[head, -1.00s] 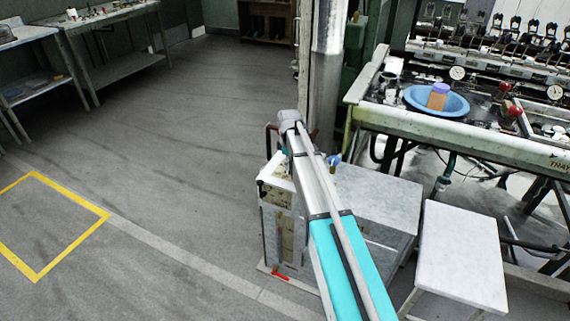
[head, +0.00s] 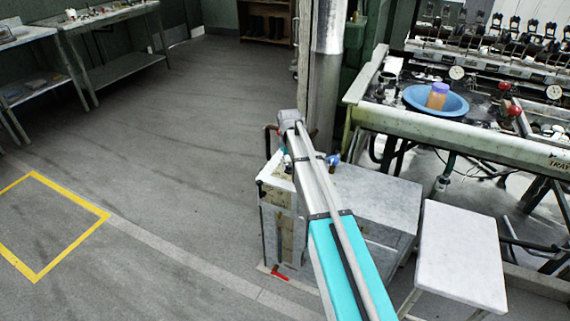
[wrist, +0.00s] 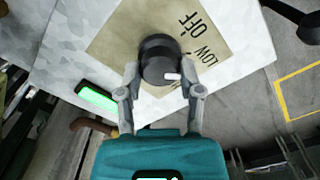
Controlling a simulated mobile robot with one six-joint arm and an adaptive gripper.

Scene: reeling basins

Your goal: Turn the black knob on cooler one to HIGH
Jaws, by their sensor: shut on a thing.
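The black round knob (wrist: 155,50) sits on a tan label plate (wrist: 125,25) on a pale panel in the wrist view. The plate reads OFF and LOW at the knob's right. The knob's white mark is at its lower right, a little below the word LOW. The word HIGH is not readable. My gripper (wrist: 163,82) is shut on the knob, one finger on each side. In the head view the pale boxy cooler (head: 283,225) stands under my arm's far end. The knob is not visible there, and my gripper is mostly hidden.
A green light strip (wrist: 97,96) is beside the knob's plate. The basin bench (head: 450,125) with a blue basin (head: 418,98) is behind. The floor at left is open.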

